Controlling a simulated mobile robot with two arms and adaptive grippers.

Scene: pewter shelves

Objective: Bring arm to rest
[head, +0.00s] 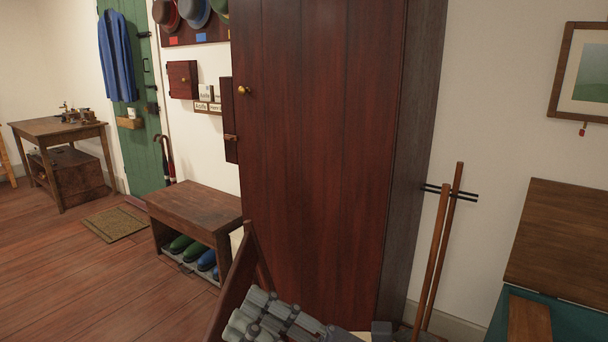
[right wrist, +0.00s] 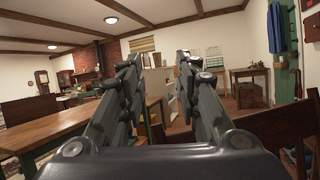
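My right gripper (head: 270,317) shows at the bottom edge of the head view, cut off by the frame, in front of a tall dark red wooden cupboard (head: 315,150). In the right wrist view its two dark fingers (right wrist: 158,68) stand apart with an empty gap between them, so it is open and holds nothing. The room shows beyond the fingers. My left gripper is in neither view.
A reddish wooden board (head: 234,285) stands close beside the right gripper. A bench (head: 195,207) with boots is left of the cupboard. Two poles (head: 440,250) lean at right, near a wooden lid (head: 560,245). A long table (right wrist: 60,128) shows in the wrist view. Floor at left is mostly clear.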

